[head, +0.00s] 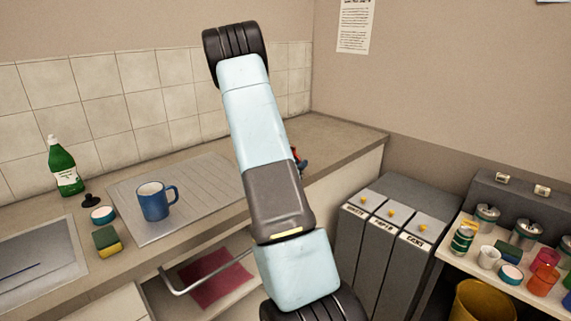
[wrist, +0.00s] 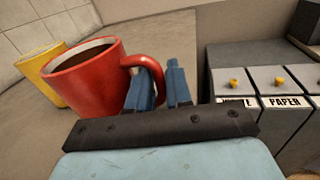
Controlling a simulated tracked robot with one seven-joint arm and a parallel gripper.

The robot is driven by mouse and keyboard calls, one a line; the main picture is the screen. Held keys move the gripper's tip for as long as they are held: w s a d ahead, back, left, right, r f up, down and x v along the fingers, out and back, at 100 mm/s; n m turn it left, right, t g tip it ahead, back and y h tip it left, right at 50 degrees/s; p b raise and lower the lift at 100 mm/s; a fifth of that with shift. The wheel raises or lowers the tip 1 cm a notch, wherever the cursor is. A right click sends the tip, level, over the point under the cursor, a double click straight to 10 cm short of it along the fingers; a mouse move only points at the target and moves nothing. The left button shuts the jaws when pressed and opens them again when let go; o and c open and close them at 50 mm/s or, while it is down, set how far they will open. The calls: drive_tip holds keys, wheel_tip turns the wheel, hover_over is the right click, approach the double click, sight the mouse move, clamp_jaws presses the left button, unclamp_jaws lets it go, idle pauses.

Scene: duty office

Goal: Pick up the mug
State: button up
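A red mug (wrist: 85,85) with dark contents stands close in front of my gripper in the wrist view. Its handle (wrist: 158,68) faces right. My gripper (wrist: 158,75) has its two blue fingers at the handle, the left one by the loop and the right one just outside it. The gap between the fingers is narrow, and I cannot tell whether they press on the handle. A yellow mug (wrist: 44,75) stands behind the red one, partly hidden. A blue mug (head: 154,201) stands on the ridged draining board in the head view. My arm hides most of the gripper area there.
The draining board (head: 205,190) lies on the counter near a green bottle (head: 65,170), a sponge (head: 107,242) and a round tin (head: 102,215). Grey labelled bins (head: 385,240) stand right of the counter. A shelf at right holds several jars and cups.

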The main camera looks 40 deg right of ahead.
sight(299, 159)
clamp_jaws()
idle(0.6)
drive_tip(key=shift+r, duration=0.6)
wheel_tip(299, 159, up, 2)
drive_tip(key=shift+s+a+r, duration=0.1)
drive_tip(key=shift+a+r, duration=0.05)
drive_tip(key=shift+r, duration=0.1)
drive_tip(key=s+a+r, duration=0.8)
drive_tip(key=a+r, duration=0.1)
drive_tip(key=a, duration=0.2)
drive_tip(key=shift+r, duration=0.15)
